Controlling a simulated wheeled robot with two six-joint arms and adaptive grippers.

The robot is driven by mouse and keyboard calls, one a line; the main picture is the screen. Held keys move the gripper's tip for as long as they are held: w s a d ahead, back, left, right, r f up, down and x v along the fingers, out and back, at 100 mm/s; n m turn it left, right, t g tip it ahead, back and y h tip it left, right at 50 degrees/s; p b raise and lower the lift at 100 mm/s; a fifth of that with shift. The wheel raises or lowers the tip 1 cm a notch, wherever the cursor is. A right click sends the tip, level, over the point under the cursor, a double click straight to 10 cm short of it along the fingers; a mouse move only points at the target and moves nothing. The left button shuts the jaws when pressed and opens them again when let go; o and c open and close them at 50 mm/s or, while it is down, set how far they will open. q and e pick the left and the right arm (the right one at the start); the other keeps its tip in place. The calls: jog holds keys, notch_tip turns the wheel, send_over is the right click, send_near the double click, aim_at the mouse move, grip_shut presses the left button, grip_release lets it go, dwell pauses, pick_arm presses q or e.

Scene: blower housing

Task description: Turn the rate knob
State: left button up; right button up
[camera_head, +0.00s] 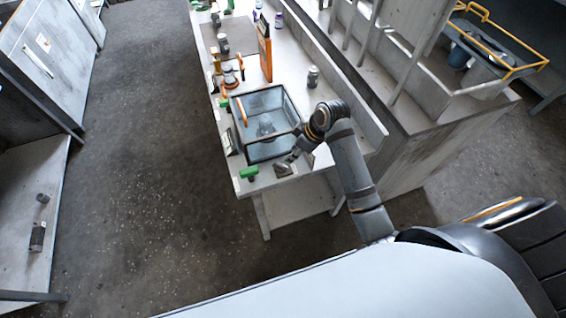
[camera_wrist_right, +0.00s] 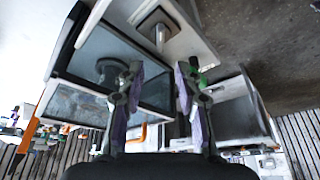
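A knob (camera_wrist_right: 161,35), seen as a pale metal stem on a square dark-rimmed plate, shows at the top of the right wrist view. I take it for the rate knob. In the head view a small grey fitting (camera_head: 283,170) at the bench's near end seems to be the same part. My right gripper (camera_wrist_right: 159,70) is open and empty, with the knob beyond its fingertips and apart from them. In the head view the right gripper (camera_head: 294,156) is small, close above the fitting. My left gripper is out of view.
A dark-framed glass box (camera_head: 266,122) stands on the bench beside the right gripper. A green-topped fitting (camera_head: 249,173) sits at the bench's near-left corner. An orange panel (camera_head: 265,50) and a small grey can (camera_head: 313,76) stand farther back. The floor left of the bench is clear.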

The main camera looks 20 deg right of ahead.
aim_at(282, 165)
jog(key=p+x, duration=0.1)
jog(key=x, duration=0.9)
jog(key=shift+f, duration=0.3)
grip_shut()
